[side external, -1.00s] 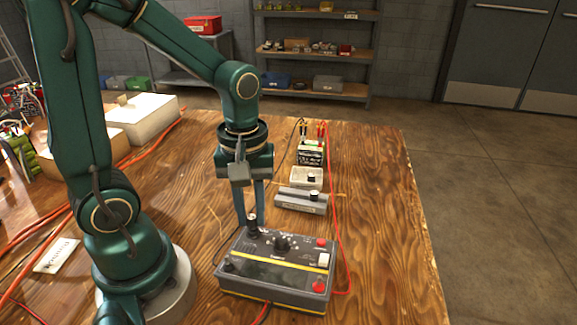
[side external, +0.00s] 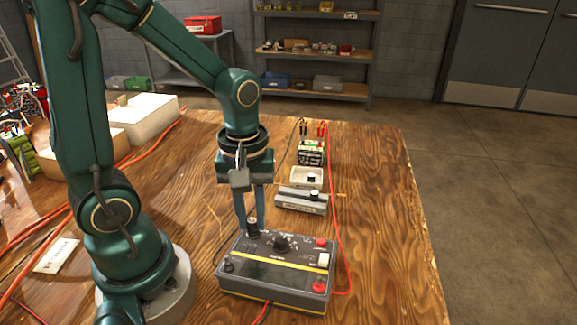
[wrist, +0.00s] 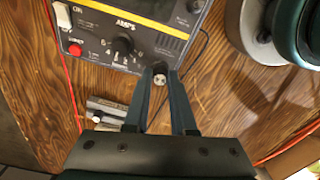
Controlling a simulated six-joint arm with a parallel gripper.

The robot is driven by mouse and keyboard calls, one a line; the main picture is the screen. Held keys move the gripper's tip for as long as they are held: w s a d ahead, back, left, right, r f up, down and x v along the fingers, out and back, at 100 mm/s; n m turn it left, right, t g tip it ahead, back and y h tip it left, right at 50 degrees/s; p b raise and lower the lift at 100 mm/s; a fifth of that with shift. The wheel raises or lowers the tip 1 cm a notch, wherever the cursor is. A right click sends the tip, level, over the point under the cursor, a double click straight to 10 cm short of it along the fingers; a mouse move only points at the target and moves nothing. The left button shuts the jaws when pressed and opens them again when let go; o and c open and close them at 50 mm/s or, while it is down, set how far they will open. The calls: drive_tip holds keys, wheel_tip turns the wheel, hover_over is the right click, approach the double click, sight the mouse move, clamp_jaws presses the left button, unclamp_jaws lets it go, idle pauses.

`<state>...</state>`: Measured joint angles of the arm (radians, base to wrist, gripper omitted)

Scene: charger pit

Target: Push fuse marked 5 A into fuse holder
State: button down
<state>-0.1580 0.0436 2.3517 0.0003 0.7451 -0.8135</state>
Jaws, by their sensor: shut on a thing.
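The grey test box (side external: 270,295) with a yellow stripe, dials and red buttons lies on the wooden table. My gripper (side external: 252,222) points down at the box's far left corner, with its fingers shut on a small dark cylindrical piece, apparently the fuse (side external: 253,229). In the wrist view, the fuse (wrist: 160,80) shows a pale metallic end between the fingertips (wrist: 160,74), beside the AMPS dial (wrist: 122,50). The fuse holder is hidden beneath the piece and fingers. I cannot read any 5 A marking, nor tell how deep the fuse sits.
Behind the box stand a grey device (side external: 301,201) with a black knob, a small pale unit (side external: 306,178) and a battery-like block (side external: 310,153) with leads. A red cable (side external: 340,235) runs along the right. Pale blocks (side external: 145,118) lie at left. The table's right side is clear.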

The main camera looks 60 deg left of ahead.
drive_tip(key=shift+f, duration=0.15)
idle(0.7)
drive_tip(key=c, duration=0.7)
unclamp_jaws()
drive_tip(key=shift+o, duration=0.5)
drive_tip(key=shift+o, duration=0.7)
drive_tip(key=shift+r, duration=3.8)
